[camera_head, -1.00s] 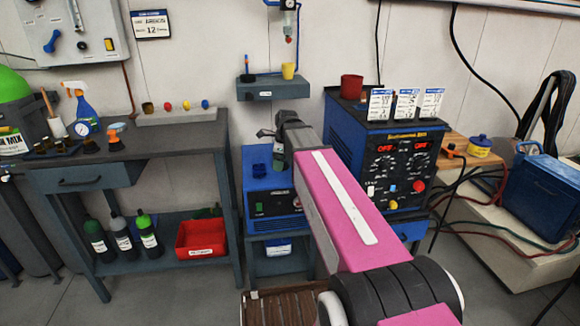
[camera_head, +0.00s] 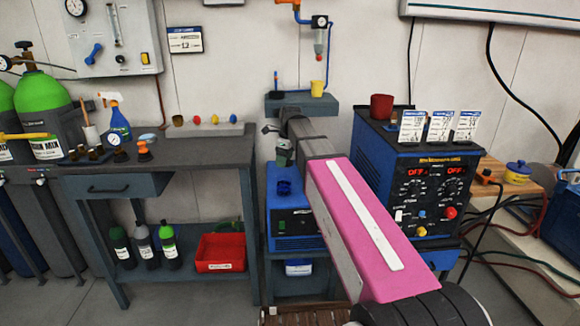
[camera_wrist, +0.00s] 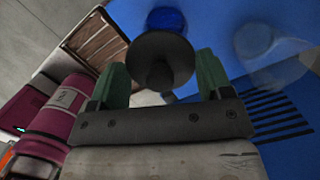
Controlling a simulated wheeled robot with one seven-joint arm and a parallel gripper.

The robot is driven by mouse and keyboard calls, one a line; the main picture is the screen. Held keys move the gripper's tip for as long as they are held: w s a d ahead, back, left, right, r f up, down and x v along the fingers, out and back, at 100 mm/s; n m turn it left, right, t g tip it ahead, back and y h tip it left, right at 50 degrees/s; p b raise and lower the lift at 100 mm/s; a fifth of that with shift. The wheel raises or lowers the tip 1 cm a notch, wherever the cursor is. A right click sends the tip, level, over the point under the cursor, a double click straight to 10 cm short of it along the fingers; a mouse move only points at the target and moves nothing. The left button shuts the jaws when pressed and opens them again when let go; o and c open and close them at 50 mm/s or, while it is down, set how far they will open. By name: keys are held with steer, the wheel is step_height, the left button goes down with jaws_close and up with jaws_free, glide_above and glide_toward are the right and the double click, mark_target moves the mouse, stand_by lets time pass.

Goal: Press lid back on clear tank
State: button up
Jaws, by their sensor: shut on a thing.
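My gripper (camera_head: 284,152) is above the left part of a blue machine. In the wrist view its two green fingers (camera_wrist: 162,82) are shut on a dark round lid (camera_wrist: 160,62) with a central knob. A blue cup-like container (camera_wrist: 165,18) shows just past the lid's far edge. It also stands on the blue machine below my gripper in the head view (camera_head: 284,188). A clear round tank (camera_wrist: 268,45) shows faintly on the blue surface, to the right of the lid and apart from it. I cannot make out the clear tank in the head view; my arm covers part of the machine top.
The blue machine (camera_head: 292,222) stands between a grey workbench (camera_head: 180,160) and a welding power unit (camera_head: 430,185). A small wall shelf (camera_head: 300,105) holds a yellow cup behind my gripper. A wooden crate (camera_wrist: 92,40) is on the floor.

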steer(key=shift+w+a+r, duration=0.1)
steer(key=shift+w+a, duration=0.05)
steer(key=shift+w, duration=0.25)
step_height(320, 180, down, 6)
stand_by(0.6)
steer(key=shift+f, duration=0.3)
stand_by(1.7)
steer(key=o, duration=0.9)
steer(key=shift+o, duration=0.2)
steer(key=shift+r, duration=0.15)
steer(key=shift+r, duration=3.4)
jaws_close()
